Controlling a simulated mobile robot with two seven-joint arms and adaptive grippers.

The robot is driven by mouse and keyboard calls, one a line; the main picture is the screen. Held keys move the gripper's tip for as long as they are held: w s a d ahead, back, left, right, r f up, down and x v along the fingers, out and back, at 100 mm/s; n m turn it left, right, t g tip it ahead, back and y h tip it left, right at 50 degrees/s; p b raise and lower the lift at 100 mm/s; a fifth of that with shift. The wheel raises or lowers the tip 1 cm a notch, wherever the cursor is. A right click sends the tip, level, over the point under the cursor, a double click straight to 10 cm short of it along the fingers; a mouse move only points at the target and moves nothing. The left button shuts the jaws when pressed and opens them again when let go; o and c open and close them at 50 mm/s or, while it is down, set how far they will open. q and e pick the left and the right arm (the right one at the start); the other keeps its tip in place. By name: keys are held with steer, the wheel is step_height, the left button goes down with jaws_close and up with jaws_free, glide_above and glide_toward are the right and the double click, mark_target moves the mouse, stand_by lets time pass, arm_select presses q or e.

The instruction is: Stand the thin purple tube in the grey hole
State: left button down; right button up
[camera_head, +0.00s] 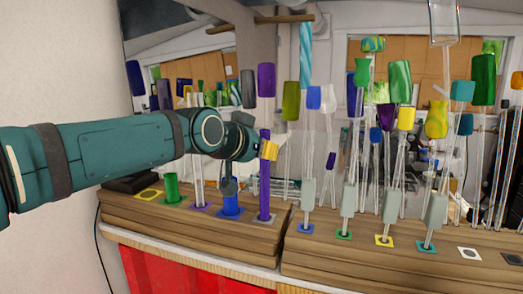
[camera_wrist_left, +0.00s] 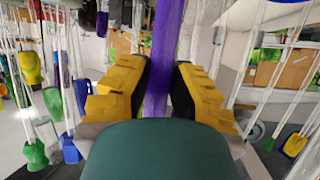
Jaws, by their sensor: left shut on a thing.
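The thin purple tube (camera_head: 264,194) stands upright at the right end of the left wooden block in the head view. Its lower end is at the grey-marked hole (camera_head: 256,220); how deep it sits inside cannot be seen. My left gripper (camera_head: 266,151) is shut on the tube's upper part, coming from the left. In the left wrist view the purple tube (camera_wrist_left: 162,55) runs between the two yellow fingers of the left gripper (camera_wrist_left: 158,90). My right gripper is not in view.
Left of the tube stand a blue tube (camera_head: 231,198), a clear tube (camera_head: 198,185) and a green tube (camera_head: 172,188). A yellow-marked hole (camera_head: 148,195) is empty. Right and behind, several clear rods with coloured tops (camera_head: 437,120) crowd the space.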

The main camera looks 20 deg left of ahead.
arm_select(q)
steer(key=shift+f, duration=0.3)
steer(key=c, duration=0.9)
jaws_free()
